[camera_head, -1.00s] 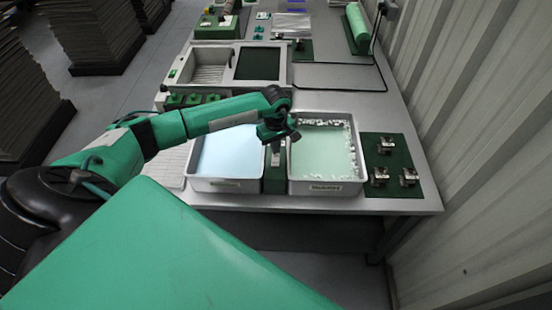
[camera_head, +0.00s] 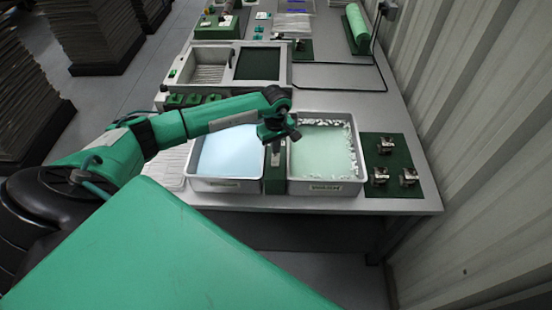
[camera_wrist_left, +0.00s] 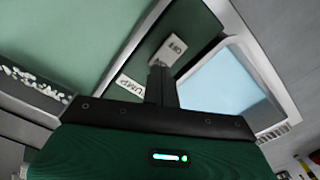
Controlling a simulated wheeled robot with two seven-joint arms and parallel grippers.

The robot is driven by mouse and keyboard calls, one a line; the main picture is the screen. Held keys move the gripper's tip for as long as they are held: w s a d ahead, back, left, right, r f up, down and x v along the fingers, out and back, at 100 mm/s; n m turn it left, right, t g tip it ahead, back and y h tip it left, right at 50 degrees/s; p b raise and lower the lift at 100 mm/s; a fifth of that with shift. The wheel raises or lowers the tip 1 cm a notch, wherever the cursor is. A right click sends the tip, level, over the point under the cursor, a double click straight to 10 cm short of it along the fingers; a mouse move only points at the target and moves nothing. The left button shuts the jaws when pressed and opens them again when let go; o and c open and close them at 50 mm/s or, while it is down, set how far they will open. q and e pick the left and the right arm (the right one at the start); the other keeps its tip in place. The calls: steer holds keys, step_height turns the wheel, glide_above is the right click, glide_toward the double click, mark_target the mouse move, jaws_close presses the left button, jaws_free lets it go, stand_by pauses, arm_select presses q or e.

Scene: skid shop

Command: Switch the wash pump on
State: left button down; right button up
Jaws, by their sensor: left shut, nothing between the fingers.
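The wash pump switch is a pale plate (camera_wrist_left: 168,50) on a dark green strip between the two trays. Its lettering appears to read OFF, and a white label ending in "UMP" (camera_wrist_left: 130,87) lies beside it. In the head view the green strip (camera_head: 275,187) shows between the trays, with a pale part of the switch (camera_head: 275,158) just below my gripper. My left gripper (camera_head: 277,143) is shut and empty, over this strip. In the left wrist view its closed fingertips (camera_wrist_left: 158,68) overlap the plate's lower edge; I cannot tell whether they touch it.
The wash tray (camera_head: 325,188) with greenish liquid and white bits is right of the strip. A tray of pale blue liquid (camera_head: 225,186) is left. A green board (camera_head: 398,185) with several metal fittings lies right, near the corrugated wall (camera_head: 480,130). A sink-like unit (camera_head: 217,48) stands behind.

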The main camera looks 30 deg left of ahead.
arm_select(q)
steer(key=shift+f+b, duration=0.9)
steer(key=shift+f, duration=0.05)
stand_by(0.6)
steer(key=shift+r+p, duration=1.45)
steer(key=shift+r, duration=2.1)
steer(key=shift+f, duration=0.1)
